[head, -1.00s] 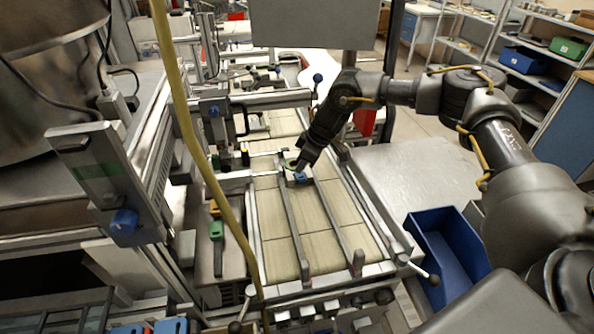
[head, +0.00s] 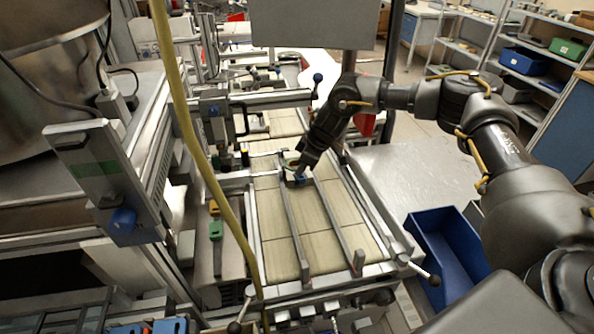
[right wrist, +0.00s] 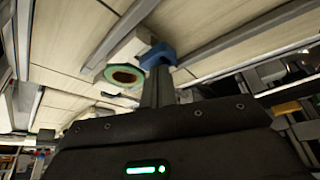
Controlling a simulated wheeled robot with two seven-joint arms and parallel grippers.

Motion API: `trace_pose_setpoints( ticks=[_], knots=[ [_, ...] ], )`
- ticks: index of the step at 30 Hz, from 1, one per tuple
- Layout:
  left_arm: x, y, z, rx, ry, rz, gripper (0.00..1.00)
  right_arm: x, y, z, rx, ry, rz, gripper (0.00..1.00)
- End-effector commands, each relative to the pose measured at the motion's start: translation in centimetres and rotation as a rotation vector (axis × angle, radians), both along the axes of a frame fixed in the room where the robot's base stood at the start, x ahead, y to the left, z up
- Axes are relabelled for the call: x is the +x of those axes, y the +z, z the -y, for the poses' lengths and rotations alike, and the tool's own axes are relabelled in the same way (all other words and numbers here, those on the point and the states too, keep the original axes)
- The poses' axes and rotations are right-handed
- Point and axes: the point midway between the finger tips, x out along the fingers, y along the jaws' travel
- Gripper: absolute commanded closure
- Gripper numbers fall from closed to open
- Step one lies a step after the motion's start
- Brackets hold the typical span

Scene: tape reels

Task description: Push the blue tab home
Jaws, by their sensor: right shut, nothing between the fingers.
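The blue tab (head: 299,181) is on the belt between two metal rails, right at the tip of my right gripper (head: 303,172). In the right wrist view the blue tab (right wrist: 157,55) sits at the end of a pale block (right wrist: 128,48). The fingers of my right gripper (right wrist: 158,76) are shut with nothing between them. Their tips overlap the tab's near edge; I cannot tell whether they touch. A green-rimmed reel with a brown core (right wrist: 122,75) is beside the block, left of the fingers. My left gripper is not in view.
Metal rails (head: 328,222) run along the pale belt (head: 282,258), whose near part is clear. A yellow hose (head: 196,140) hangs in front at the left. A blue bin (head: 443,247) stands right of the conveyor. A metal arm with a blue knob (head: 318,78) crosses behind.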

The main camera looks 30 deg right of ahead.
Motion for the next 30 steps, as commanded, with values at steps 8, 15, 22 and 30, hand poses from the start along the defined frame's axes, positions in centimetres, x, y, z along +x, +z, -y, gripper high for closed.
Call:
trace_pose_setpoints(
  ticks=[8, 15, 22, 30],
  knots=[
    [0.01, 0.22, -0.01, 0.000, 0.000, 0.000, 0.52, -0.03, -0.04, -0.01, 0.000, -0.001, -0.002, 1.00],
    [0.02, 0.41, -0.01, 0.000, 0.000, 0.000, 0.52, -0.04, -0.05, -0.02, 0.001, -0.001, -0.001, 1.00],
    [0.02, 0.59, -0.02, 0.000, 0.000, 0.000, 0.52, -0.05, -0.09, -0.01, 0.000, 0.000, -0.001, 1.00],
    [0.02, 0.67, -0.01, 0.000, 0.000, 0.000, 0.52, -0.06, -0.16, 0.02, -0.001, 0.000, -0.002, 1.00]
  ],
)
